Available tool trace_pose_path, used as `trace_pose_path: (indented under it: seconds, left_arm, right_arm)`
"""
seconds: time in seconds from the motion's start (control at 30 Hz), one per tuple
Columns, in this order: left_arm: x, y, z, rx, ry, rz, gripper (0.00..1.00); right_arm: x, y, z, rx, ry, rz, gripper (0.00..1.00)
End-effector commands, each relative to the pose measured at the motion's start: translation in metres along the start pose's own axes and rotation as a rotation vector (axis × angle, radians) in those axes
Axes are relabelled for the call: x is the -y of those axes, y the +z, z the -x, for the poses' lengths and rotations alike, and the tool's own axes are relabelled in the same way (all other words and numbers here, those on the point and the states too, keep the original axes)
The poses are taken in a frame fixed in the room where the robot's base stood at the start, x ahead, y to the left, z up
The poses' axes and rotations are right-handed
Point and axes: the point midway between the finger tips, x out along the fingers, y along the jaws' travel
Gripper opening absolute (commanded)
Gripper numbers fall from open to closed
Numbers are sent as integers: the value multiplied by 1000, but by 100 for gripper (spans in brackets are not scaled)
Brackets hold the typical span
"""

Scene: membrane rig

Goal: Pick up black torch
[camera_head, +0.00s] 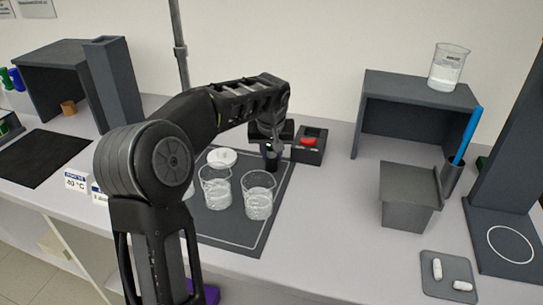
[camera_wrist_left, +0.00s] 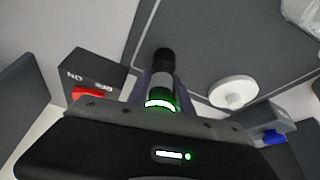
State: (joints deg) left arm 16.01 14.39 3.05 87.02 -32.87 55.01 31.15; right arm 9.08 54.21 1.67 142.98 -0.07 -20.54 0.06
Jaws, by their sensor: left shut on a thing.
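The black torch (camera_wrist_left: 162,62) shows in the left wrist view between the fingers of my left gripper (camera_wrist_left: 158,88), with a green-lit ring (camera_wrist_left: 160,104) near its close end. My left gripper is shut on the torch. In the head view the left gripper (camera_head: 270,146) is over the far right part of the dark mat, with the dark torch (camera_head: 272,160) below it, partly hidden by the hand. I cannot tell whether the torch touches the mat. My right gripper is not in view.
A box with a red switch (camera_head: 309,142) stands just right of the gripper. Two glass beakers (camera_head: 216,188) (camera_head: 258,196) and a white round lid (camera_head: 222,157) are on the mat (camera_head: 240,232). A grey bin (camera_head: 408,200) and shelf (camera_head: 420,92) stand at the right.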

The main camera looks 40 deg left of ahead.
Motion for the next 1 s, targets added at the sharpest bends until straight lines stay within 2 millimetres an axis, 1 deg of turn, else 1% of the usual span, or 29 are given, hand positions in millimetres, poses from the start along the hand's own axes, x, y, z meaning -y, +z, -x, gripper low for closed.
trace_pose_path:
  seconds: [0.03, 0.17, 0.67, 0.77, 0.87, 1.0]
  left_arm:
    - [0, 0, 0, 1, 0, 0, 10]
    - [0, 0, 0, 1, 0, 0, 0]
    - [0, -1, 2, 0, 0, 0, 0]
    - [0, -4, 9, -1, 0, 0, 0]
    - [0, -10, 23, -3, 1, 0, 0]
    - [-1, -21, 48, -3, 2, 1, 0]
  right_arm:
    - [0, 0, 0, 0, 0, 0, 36]
    - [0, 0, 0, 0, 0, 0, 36]
    - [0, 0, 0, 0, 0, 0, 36]
    - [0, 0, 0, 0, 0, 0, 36]
    - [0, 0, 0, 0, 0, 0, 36]
    - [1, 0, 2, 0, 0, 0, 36]
